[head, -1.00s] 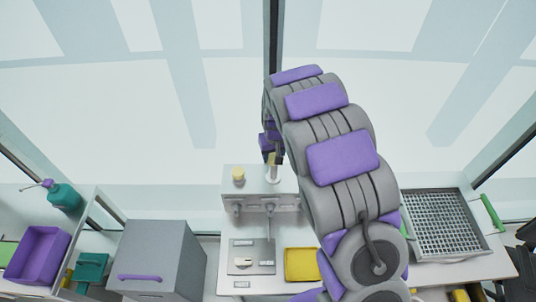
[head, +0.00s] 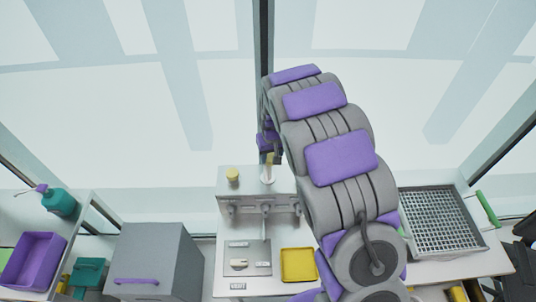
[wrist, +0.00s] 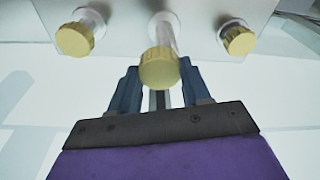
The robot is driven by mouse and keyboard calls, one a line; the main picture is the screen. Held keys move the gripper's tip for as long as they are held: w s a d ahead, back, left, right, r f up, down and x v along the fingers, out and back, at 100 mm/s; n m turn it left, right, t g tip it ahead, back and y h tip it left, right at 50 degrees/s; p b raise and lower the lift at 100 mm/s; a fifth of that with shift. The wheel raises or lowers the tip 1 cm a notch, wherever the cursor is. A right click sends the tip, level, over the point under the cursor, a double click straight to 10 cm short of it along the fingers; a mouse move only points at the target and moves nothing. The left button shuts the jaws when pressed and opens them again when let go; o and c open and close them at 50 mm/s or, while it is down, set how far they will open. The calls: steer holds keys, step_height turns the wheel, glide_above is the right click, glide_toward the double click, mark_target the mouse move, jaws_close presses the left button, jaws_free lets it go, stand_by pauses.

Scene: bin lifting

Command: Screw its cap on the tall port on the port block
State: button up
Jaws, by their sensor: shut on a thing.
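The port block (head: 256,208) is a pale grey box standing on the white bench. Its tall port (head: 267,173) is a white tube rising from the top; in the wrist view the tall port (wrist: 164,32) is in the middle. A ribbed yellow cap (wrist: 159,68) is at this port's end, in line with it. I cannot tell how far it is threaded. My gripper (wrist: 158,78) is shut on this cap, one blue finger on each side. In the head view the cap (head: 269,158) is partly hidden by my arm.
Two shorter ports bear yellow caps, one at left (wrist: 75,39) and one at right (wrist: 238,40) in the wrist view. A yellow tray (head: 298,265) and a grey labelled plate (head: 247,258) lie before the block. A mesh basket (head: 440,222) stands at right, a grey box (head: 158,258) at left.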

steer(key=shift+a+f, duration=0.2)
steer(key=shift+a, duration=0.3)
steer(key=shift+a+f, duration=0.15)
steer(key=shift+a, duration=0.3)
steer(key=shift+d+b, duration=0.3)
steer(key=shift+d, duration=0.2)
steer(key=shift+a+f, duration=0.1)
steer(key=shift+a, duration=0.1)
steer(key=shift+d+f+b, duration=0.1)
steer(key=shift+f+b, duration=0.5)
steer(key=shift+b, duration=0.05)
stand_by(1.1)
steer(key=o, duration=1.1)
steer(key=shift+c, duration=0.4)
